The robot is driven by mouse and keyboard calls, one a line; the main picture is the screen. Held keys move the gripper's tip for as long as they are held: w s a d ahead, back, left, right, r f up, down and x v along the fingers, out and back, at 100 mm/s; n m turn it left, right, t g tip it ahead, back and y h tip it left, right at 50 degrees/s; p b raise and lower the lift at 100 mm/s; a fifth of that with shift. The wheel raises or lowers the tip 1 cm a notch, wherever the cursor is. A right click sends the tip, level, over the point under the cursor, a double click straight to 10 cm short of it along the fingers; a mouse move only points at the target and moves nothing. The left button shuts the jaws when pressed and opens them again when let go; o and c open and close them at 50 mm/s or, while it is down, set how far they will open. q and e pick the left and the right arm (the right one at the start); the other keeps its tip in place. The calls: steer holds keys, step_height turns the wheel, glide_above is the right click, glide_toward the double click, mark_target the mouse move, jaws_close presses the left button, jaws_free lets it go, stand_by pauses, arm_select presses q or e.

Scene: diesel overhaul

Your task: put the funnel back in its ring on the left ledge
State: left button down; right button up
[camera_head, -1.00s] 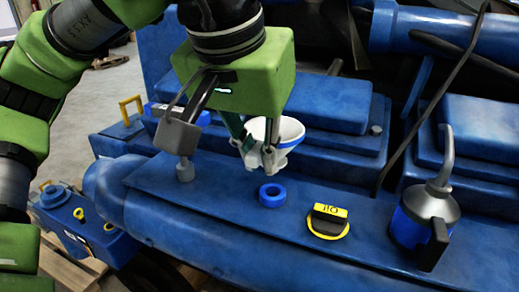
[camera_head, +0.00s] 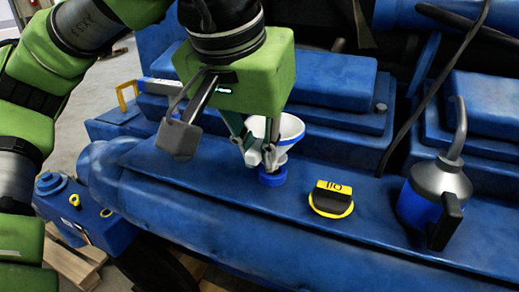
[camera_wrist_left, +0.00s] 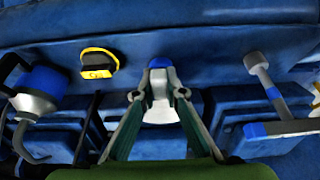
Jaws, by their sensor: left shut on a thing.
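The white funnel (camera_head: 289,128) is upright, wide mouth up, held by my left gripper (camera_head: 260,157). In the left wrist view, the gripper's fingertips (camera_wrist_left: 158,96) close on both sides of the funnel's narrow part, and the funnel (camera_wrist_left: 159,114) shows between the fingers. The blue ring (camera_head: 272,179) sits on the blue ledge (camera_head: 225,195) directly under the funnel. It also shows in the left wrist view (camera_wrist_left: 158,62). The spout's lower end is hidden at the ring, so I cannot tell how deep it sits. My right gripper is not in view.
A black cap marked "Oil" with a yellow rim (camera_head: 331,199) is right of the ring. An oil can with a long spout (camera_head: 437,190) stands farther right. A grey-headed tool (camera_wrist_left: 262,78) shows at right in the left wrist view. Blue engine blocks (camera_head: 330,90) rise behind.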

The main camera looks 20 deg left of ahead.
arm_select(q)
steer(key=shift+f, duration=0.1)
steer(key=shift+f+b, duration=1.05)
steer(key=shift+f, duration=0.1)
steer(key=c, duration=2)
jaws_free()
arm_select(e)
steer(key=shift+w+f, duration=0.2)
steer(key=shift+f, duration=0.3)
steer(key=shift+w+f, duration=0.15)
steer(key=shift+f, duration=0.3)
arm_select(q)
steer(key=shift+r, duration=0.2)
steer(key=v, duration=1.1)
steer(key=shift+s+r, duration=0.15)
steer(key=shift+r, duration=0.15)
